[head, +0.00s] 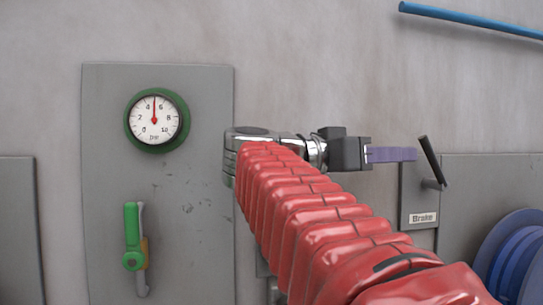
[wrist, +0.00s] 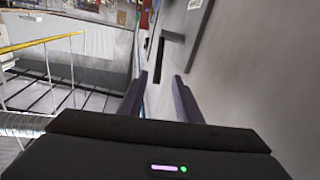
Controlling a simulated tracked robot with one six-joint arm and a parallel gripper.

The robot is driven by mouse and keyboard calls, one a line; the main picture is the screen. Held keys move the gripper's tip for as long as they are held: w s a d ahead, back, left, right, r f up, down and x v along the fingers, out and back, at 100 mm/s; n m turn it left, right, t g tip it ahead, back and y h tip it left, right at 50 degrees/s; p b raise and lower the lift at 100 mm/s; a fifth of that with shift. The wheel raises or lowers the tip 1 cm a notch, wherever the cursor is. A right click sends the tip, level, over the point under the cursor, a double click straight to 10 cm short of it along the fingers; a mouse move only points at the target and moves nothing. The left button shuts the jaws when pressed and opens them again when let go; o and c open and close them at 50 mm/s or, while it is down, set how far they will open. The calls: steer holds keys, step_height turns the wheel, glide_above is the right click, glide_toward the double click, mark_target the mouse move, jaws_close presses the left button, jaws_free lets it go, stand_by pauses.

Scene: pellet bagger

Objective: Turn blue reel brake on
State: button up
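The brake lever (head: 430,158) is a black bar on a short stub, tilted with its top to the left. It sits on a grey plate with a "Brake" label (head: 423,218). The blue reel (head: 517,262) is partly in view at the lower right. My gripper (head: 415,154) points right, its purple fingertips just left of the lever in the head view, with no contact that I can make out. In the wrist view my gripper (wrist: 160,76) has its two fingers apart with nothing between them. A dark bar, apparently the lever (wrist: 158,62), shows beyond the tips.
A grey panel (head: 75,180) at left carries a green-rimmed gauge (head: 155,120) and a green handle (head: 131,235). A blue pipe (head: 470,19) runs along the wall at upper right. A yellow rail (wrist: 40,41) shows in the wrist view. Wall above my gripper is bare.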

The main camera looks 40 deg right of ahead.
mark_target(433, 155)
steer(key=shift+s+d, duration=0.1)
steer(key=shift+s, duration=0.05)
steer(key=shift+d, duration=0.1)
steer(key=shift+x, duration=6.8)
steer(key=shift+s, duration=0.1)
steer(key=shift+c, duration=0.3)
jaws_close()
